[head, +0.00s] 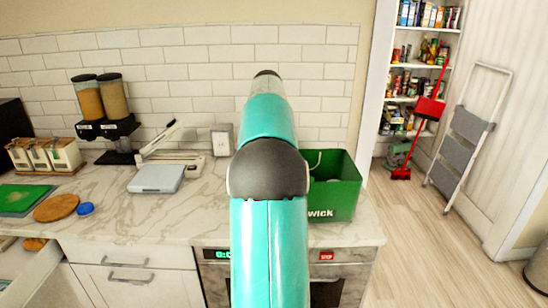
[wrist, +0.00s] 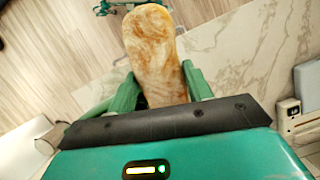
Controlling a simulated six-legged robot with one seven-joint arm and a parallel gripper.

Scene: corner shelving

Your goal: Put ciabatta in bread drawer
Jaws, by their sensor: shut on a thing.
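The ciabatta (wrist: 152,50), a long pale-brown floury loaf, is in the wrist view. My gripper (wrist: 160,78) is shut on it, with one green finger on each side near its lower end. The loaf's far end sticks out past the fingertips, above the floor and the counter edge. In the head view my arm fills the middle, and the gripper and loaf do not show. A drawer (head: 36,268) at the lower left of the head view seems pulled out, with brown bread-like pieces (head: 35,243) at its back; most of it is cut off.
The marble counter (head: 120,215) holds a green crate (head: 335,190), a white scale (head: 156,179), cereal dispensers (head: 103,105), a round wooden board (head: 55,208) and a blue lid (head: 85,209). Shut drawers (head: 105,257) lie below. A stepladder (head: 465,140) and red broom (head: 425,115) stand right; floor between is clear.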

